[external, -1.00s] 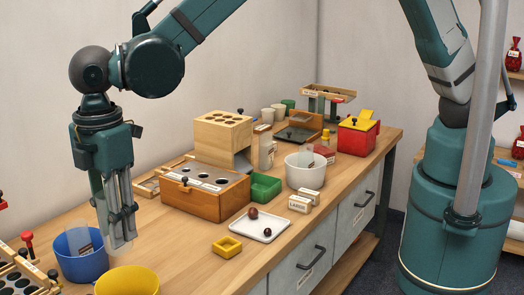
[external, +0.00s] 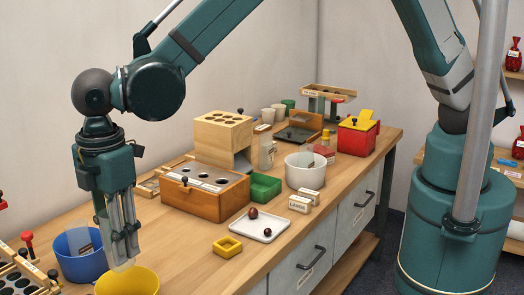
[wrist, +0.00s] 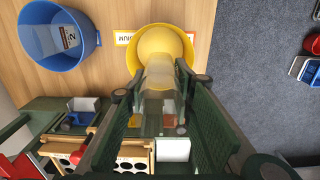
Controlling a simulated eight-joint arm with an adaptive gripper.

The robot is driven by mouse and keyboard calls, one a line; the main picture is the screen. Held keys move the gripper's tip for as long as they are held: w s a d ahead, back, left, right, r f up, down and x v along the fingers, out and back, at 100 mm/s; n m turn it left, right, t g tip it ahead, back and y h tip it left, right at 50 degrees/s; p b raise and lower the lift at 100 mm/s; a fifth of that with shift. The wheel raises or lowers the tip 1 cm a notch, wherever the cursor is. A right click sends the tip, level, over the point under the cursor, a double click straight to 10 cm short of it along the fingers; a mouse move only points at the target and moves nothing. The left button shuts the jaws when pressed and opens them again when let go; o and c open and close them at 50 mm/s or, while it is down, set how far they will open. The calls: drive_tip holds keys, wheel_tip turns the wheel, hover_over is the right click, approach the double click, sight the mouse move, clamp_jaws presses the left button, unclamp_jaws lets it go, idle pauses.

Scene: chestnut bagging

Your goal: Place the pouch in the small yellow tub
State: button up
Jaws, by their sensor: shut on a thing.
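My gripper (external: 124,250) points down and is shut on a clear pouch (wrist: 160,78), whose lower end shows below the fingertips. The round yellow tub (external: 128,282) stands at the front left of the bench. In the external view, the pouch is just above the tub's far rim. In the wrist view, the pouch overlaps the near part of the yellow tub (wrist: 168,36). The view angle leaves it unclear whether the pouch's end is inside the rim. The pouch's contents are hard to make out.
A blue tub (external: 80,256) with a labelled pouch inside stands close beside the yellow one. A rack with dark round holes (external: 18,280) is at the front left corner.

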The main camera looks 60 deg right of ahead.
drive_tip(key=shift+f+b, duration=2.15)
drive_tip(key=shift+f, duration=3.8)
drive_tip(key=o, duration=0.9)
